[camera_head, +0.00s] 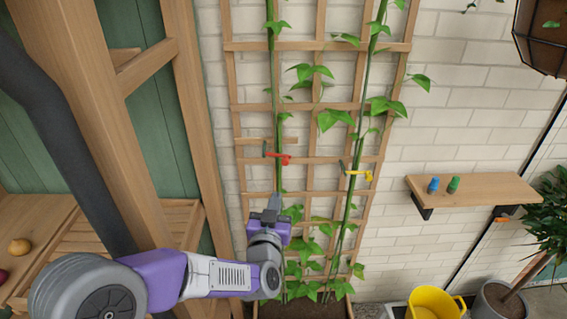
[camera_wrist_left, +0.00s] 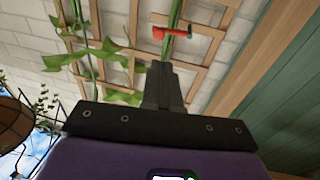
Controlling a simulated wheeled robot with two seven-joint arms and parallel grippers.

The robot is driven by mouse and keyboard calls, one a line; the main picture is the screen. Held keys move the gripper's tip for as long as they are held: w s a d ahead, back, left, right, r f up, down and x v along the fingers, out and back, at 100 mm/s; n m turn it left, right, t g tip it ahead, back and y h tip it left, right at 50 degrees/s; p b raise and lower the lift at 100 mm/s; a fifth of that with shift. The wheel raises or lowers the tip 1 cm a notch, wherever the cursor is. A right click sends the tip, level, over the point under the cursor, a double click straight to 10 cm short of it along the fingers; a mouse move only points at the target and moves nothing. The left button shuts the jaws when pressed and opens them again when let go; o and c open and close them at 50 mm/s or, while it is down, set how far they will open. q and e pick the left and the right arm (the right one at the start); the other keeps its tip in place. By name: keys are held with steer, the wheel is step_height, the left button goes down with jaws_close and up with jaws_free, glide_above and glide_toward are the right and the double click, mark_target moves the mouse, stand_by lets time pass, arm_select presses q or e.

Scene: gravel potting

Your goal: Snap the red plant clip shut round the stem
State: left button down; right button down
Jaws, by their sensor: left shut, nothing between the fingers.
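The red plant clip (camera_head: 282,157) sits at the left green stem (camera_head: 277,110) in front of the wooden trellis. It also shows in the left wrist view (camera_wrist_left: 172,32), beyond the fingertips at the top. I cannot tell whether the clip is open or shut round the stem. My left gripper (camera_head: 278,198) is below the clip, pointing up along the stem, apart from it. Its fingers (camera_wrist_left: 163,72) are shut together with nothing between them, and they hide part of the stem. My right gripper is not in view.
A yellow clip (camera_head: 356,173) is on the right stem. The trellis (camera_head: 322,45) stands against a white brick wall. A wooden shelf (camera_head: 475,188) with a blue and a green object is at right. A yellow bucket (camera_head: 435,303) stands below. A wooden frame is at left.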

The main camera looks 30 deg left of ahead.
arm_select(q)
steer(key=shift+p, duration=1.9)
steer(key=p, duration=0.3)
glide_toward(285, 164)
steer(key=x, duration=0.6)
steer(key=shift+w+a+r, duration=0.1)
steer(key=shift+w, duration=0.3)
steer(key=w+b, duration=0.1)
steer(key=b, duration=0.1)
steer(key=w+b, duration=0.1)
steer(key=shift+w+d+b, duration=0.2)
steer(key=shift+d+b, duration=0.15)
steer(key=shift+b, duration=0.05)
steer(key=shift+r, duration=0.1)
